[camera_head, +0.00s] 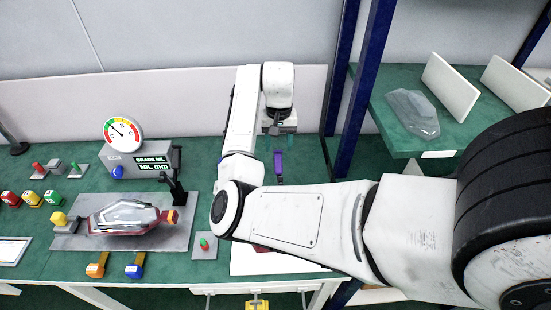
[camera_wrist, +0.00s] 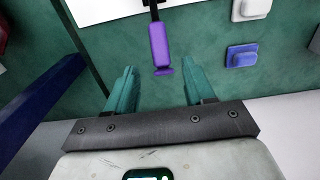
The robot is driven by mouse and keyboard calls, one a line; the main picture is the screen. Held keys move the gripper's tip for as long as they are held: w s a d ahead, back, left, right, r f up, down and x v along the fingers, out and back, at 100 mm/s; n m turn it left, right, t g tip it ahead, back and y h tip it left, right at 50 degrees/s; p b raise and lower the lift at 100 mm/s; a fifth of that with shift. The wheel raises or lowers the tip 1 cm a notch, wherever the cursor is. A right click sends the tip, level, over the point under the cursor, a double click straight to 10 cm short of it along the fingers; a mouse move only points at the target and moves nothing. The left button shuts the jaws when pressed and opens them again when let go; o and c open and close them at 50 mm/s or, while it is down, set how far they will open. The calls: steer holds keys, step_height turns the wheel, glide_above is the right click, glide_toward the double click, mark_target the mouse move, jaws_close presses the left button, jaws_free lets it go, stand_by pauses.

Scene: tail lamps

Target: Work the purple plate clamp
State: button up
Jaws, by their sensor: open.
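The purple plate clamp handle (camera_head: 278,166) stands out on the green bench, just below my gripper (camera_head: 281,143) in the head view. In the wrist view the purple handle (camera_wrist: 159,46) hangs from a dark fitting at the edge of a white plate (camera_wrist: 105,10). My gripper (camera_wrist: 159,75) is open, with its two teal fingers spread apart. The handle's end lies ahead of and roughly between the fingertips, with space on both sides. The fingers hold nothing. My arm hides much of the plate in the head view.
A blue button block (camera_wrist: 241,56) and a white block (camera_wrist: 250,9) lie to the right in the wrist view. A blue post (camera_head: 362,85) rises right of the clamp. A tail lamp (camera_head: 125,217) sits on a grey fixture at left, beside a gauge (camera_head: 122,132).

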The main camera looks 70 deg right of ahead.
mark_target(278, 159)
step_height(278, 159, down, 8)
steer(key=shift+r+p, duration=0.2)
steer(key=shift+p, duration=0.1)
jaws_close()
stand_by(0.5)
